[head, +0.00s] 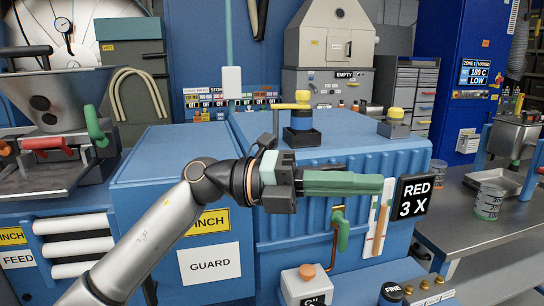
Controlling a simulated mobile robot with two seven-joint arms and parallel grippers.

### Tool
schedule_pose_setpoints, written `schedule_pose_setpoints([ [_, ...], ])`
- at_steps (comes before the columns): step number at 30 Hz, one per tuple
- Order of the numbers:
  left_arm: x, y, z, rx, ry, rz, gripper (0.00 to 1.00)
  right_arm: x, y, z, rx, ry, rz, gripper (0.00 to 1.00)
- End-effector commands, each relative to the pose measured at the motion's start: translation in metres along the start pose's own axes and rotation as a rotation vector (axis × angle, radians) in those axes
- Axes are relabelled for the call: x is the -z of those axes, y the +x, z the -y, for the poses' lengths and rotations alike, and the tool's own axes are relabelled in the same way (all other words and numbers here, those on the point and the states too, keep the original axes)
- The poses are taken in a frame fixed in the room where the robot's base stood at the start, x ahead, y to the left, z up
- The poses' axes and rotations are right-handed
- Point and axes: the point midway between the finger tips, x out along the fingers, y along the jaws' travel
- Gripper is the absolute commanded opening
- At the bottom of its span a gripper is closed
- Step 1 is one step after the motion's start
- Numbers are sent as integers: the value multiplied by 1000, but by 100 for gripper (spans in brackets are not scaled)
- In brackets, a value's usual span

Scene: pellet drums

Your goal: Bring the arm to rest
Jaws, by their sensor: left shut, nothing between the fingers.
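My left arm comes in from the lower left of the head view. My left gripper (376,184) has green fingers that point to the right. The fingers are shut with nothing between them. They appear in front of the blue ribbed cabinet (290,225), with their tips just left of the black "RED 3 X" sign (414,196). I cannot tell how far the tips are from the sign. My right gripper does not show.
A green handle (342,232) hangs below the fingers. A white box with an orange button (305,285) stands at the bottom. A metal hopper (60,95) is at the left. A grey bench (460,212) with a can (488,202) is at the right.

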Motion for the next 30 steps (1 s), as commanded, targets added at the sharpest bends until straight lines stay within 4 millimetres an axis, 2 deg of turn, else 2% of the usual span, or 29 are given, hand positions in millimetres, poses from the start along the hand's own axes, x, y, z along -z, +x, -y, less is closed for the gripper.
schedule_pose_setpoints([
  [3, -7, -16, -19, 196, -153, 122, 0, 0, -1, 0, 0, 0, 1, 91],
  [8, -20, -52, -54, 412, -358, 326, 0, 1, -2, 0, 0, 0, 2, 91],
  [13, -24, -102, -113, 587, -592, 582, 0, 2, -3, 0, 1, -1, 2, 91],
  [17, -13, -144, -172, 677, -780, 798, 0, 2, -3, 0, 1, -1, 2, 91],
  [20, 8, -175, -223, 721, -929, 970, 0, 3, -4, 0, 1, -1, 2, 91],
  [23, 41, -205, -276, 743, -1084, 1147, 0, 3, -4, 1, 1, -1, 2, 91],
  [26, 86, -230, -328, 741, -1243, 1322, 0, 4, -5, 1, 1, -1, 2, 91],
  [29, 143, -252, -375, 716, -1404, 1494, 0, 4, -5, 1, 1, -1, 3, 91],
  [30, 169, -258, -391, 700, -1468, 1560, 0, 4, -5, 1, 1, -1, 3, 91],
])
